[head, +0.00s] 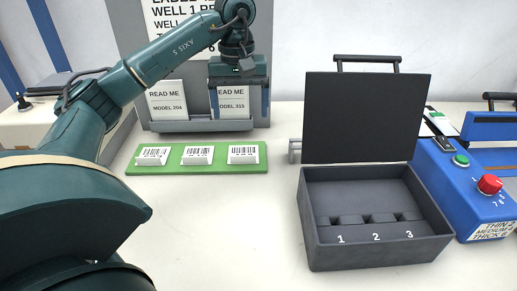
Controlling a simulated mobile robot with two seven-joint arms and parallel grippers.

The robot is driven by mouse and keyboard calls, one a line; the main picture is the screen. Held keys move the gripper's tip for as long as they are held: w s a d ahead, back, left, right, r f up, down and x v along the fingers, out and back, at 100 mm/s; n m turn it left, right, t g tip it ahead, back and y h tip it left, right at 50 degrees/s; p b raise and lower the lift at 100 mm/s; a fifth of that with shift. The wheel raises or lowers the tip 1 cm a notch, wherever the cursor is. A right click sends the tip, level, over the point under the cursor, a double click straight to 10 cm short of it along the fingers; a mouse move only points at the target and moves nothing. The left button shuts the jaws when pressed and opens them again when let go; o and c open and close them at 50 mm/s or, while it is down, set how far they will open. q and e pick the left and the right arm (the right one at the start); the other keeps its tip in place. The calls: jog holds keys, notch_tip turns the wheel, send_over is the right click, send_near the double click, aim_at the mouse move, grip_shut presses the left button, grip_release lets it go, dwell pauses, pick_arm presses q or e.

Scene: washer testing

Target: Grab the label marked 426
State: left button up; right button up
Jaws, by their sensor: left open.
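Three white labels with barcodes stand in a row on a green tray (215,168): a left label (154,156), a middle label (198,155) and a right label (243,155). The numbers printed on them are too small to read, so I cannot tell which is 426. My left gripper (240,112) is open and empty, pointing down. In the picture it is above the right label, in front of the booklet holder. My right gripper is not in view.
A grey holder (180,126) with READ ME booklets stands behind the tray. A dark open case (325,252) with slots 1, 2 and 3 stands to the right, lid raised. A blue device (445,177) with a red knob is beside it. The table between tray and case is clear.

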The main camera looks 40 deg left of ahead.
pick_arm(q)
jog(key=b, duration=0.1)
send_over(243, 156)
jog(key=f, duration=0.6)
jog(key=shift+a+f, duration=0.3)
jog(key=shift+a, duration=0.1)
jog(key=shift+d+f+b, duration=0.2)
jog(key=shift+f, duration=1.35)
jog(key=shift+d+f+b, duration=0.15)
jog(key=shift+f, duration=1.4)
jog(key=c, duration=1)
